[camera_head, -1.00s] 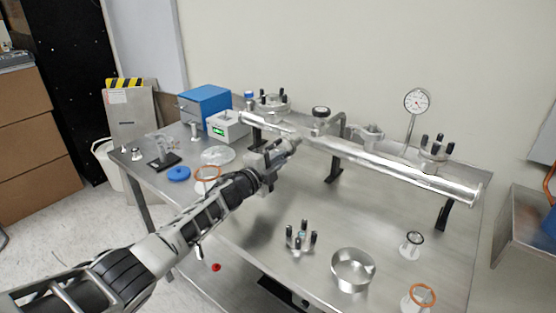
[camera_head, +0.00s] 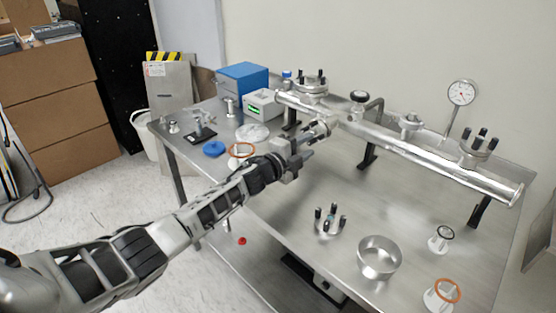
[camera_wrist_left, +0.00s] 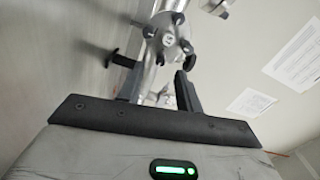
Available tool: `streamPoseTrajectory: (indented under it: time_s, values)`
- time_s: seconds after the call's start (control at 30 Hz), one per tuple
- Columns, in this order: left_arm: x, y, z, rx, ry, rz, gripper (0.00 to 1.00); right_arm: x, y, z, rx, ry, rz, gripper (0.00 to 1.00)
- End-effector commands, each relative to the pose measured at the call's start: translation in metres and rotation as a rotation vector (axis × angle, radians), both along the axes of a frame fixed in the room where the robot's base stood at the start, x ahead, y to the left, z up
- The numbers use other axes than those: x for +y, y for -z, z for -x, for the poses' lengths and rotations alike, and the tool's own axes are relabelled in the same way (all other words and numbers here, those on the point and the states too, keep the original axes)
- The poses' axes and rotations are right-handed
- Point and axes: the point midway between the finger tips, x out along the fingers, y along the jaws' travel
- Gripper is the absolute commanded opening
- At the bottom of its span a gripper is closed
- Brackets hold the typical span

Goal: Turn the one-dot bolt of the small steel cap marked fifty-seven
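My left gripper (camera_head: 305,147) is near the left part of the polished steel pipe (camera_head: 430,163), beside a small steel cap (camera_head: 321,128) facing the front. In the left wrist view the two dark fingers (camera_wrist_left: 160,82) are apart, with nothing gripped between them. Past the fingertips is the round face of a small cap (camera_wrist_left: 169,39) with several bolts around its rim. It bears a mark, too small for me to read as fifty-seven, and I cannot make out which bolt has one dot. My right gripper is not in view.
Upright black-tipped bolts stand on caps at the pipe's left (camera_head: 311,85) and right (camera_head: 480,146). A dial gauge (camera_head: 461,93) stands behind.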

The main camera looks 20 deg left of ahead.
Motion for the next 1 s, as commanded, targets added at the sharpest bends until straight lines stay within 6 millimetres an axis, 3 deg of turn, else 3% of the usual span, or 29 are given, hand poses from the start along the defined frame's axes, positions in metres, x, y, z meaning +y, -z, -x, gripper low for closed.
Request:
streamPoseTrajectory:
  time_s: [0.3,0.5,0.7,1.0]
  values:
    - [0.025,0.0,0.068,0.003,0.001,-0.002,0.35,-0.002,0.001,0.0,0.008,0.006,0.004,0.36]
    - [0.037,0.0,0.104,0.004,0.001,0.0,0.35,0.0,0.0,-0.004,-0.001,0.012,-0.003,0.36]
    - [0.043,-0.002,0.119,0.002,0.0,0.0,0.35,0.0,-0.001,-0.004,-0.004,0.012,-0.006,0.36]
    - [0.043,-0.003,0.121,0.001,0.0,0.001,0.35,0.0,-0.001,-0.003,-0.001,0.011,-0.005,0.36]
